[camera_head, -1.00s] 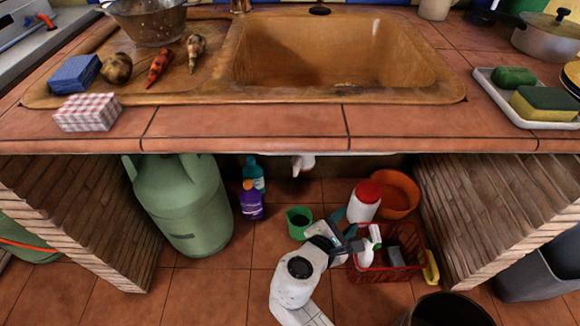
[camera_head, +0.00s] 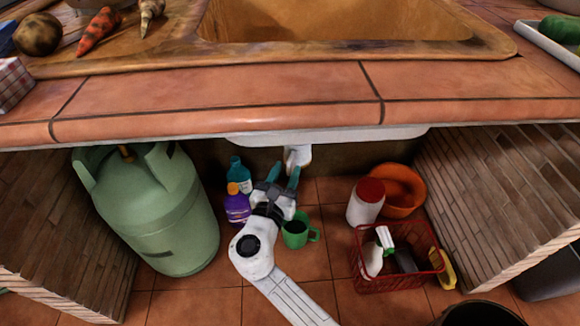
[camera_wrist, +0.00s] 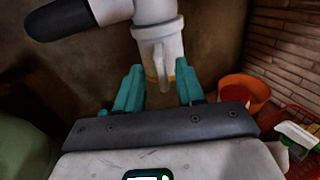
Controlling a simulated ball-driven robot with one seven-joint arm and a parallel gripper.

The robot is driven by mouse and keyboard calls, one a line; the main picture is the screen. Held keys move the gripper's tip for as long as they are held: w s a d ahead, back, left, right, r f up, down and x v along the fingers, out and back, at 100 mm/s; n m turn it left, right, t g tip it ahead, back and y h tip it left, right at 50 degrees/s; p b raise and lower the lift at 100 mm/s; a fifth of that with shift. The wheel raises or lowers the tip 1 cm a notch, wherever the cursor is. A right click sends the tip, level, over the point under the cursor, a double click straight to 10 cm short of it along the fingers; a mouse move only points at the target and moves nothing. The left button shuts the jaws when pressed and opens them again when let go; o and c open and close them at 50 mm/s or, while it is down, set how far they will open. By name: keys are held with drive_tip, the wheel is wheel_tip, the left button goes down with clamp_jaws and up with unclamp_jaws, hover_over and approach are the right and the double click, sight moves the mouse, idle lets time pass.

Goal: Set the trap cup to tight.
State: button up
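The trap cup (camera_wrist: 157,35) is a whitish fitting under the sink, with a narrow fin (camera_wrist: 163,68) hanging from its underside. In the head view, the white drain fitting (camera_head: 299,155) shows just below the sink's underside. My gripper (camera_wrist: 160,88) is open, with its two teal fingers apart. In the wrist view the fin shows between the fingers, with gaps on both sides; whether it lies at the fingers' depth is unclear. In the head view, my gripper (camera_head: 286,175) is just below and left of the fitting. The upper part of the cup is hidden there.
A dark-ended pipe (camera_wrist: 70,18) joins the fitting at left. A green gas cylinder (camera_head: 150,215), purple bottle (camera_head: 236,205) and teal bottle (camera_head: 238,174) stand left. A green mug (camera_head: 295,234), white jar (camera_head: 366,205), orange bowl (camera_head: 405,190) and red basket (camera_head: 400,281) are nearby.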

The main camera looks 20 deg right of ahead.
sight(288, 168)
drive_tip(key=shift+b+x, duration=0.5)
drive_tip(key=shift+x, duration=1.4)
drive_tip(key=shift+c, duration=0.2)
clamp_jaws()
